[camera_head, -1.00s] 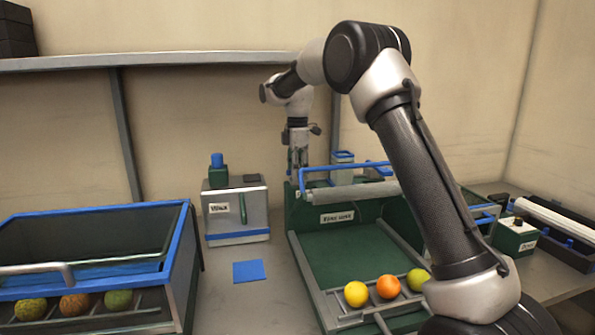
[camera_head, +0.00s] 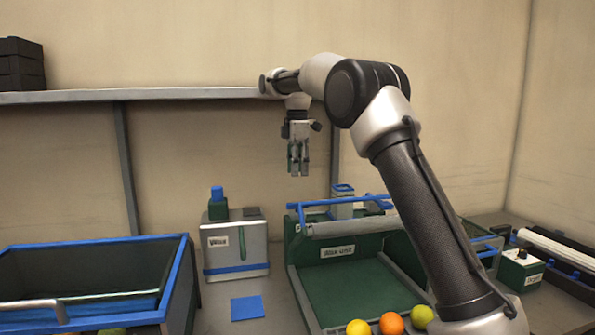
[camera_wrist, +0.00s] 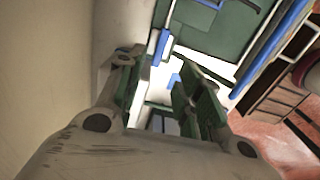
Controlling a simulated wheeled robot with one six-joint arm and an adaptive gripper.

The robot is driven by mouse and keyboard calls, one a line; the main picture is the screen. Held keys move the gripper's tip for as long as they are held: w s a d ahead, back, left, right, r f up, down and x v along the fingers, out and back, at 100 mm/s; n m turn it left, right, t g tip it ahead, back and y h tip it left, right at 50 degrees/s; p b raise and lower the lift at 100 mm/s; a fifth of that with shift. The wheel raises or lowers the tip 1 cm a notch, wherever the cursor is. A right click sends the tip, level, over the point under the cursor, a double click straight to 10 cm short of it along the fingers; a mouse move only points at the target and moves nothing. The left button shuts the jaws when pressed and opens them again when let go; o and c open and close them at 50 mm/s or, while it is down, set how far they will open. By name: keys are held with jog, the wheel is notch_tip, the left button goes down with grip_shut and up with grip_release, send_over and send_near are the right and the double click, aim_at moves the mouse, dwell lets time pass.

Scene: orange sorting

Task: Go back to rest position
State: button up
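My gripper (camera_head: 298,172) hangs pointing down in front of the back wall, above and behind the green sorting tray (camera_head: 345,290). It is clear of everything in the head view. In the wrist view its two green-padded fingers (camera_wrist: 158,75) stand apart with nothing between them. A yellow fruit (camera_head: 358,327), an orange one (camera_head: 391,323) and a green one (camera_head: 422,316) lie in a row at the tray's front, partly cut off by the picture edge.
A blue-rimmed bin (camera_head: 90,241) stands at left, a green fruit just showing at its front. A grey dispenser box (camera_head: 235,255) and a blue square (camera_head: 247,307) lie between bin and tray. A shelf (camera_head: 180,94) spans the wall. A labelled green box (camera_head: 520,270) stands right.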

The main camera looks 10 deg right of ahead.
jog(key=s+d+r+m+t, duration=0.1)
jog(key=s+d+r+m, duration=0.2)
jog(key=s, duration=0.5)
jog(key=s+d+r+m+t, duration=0.1)
jog(key=s+d+m, duration=0.3)
jog(key=s, duration=0.4)
jog(key=s+d+r+m, duration=0.1)
jog(key=s+d+m, duration=0.25)
jog(key=s, duration=0.35)
jog(key=s+d+f+m+t, duration=0.1)
jog(key=s+f+m, duration=0.3)
jog(key=s, duration=0.6)
jog(key=s+d+f+m+t, duration=0.1)
jog(key=s+d+f+m, duration=0.2)
jog(key=s+f, duration=0.4)
jog(key=s, duration=0.4)
jog(key=shift+d+f+m, duration=0.15)
jog(key=shift+f+m, duration=0.15)
jog(key=shift+m, duration=0.05)
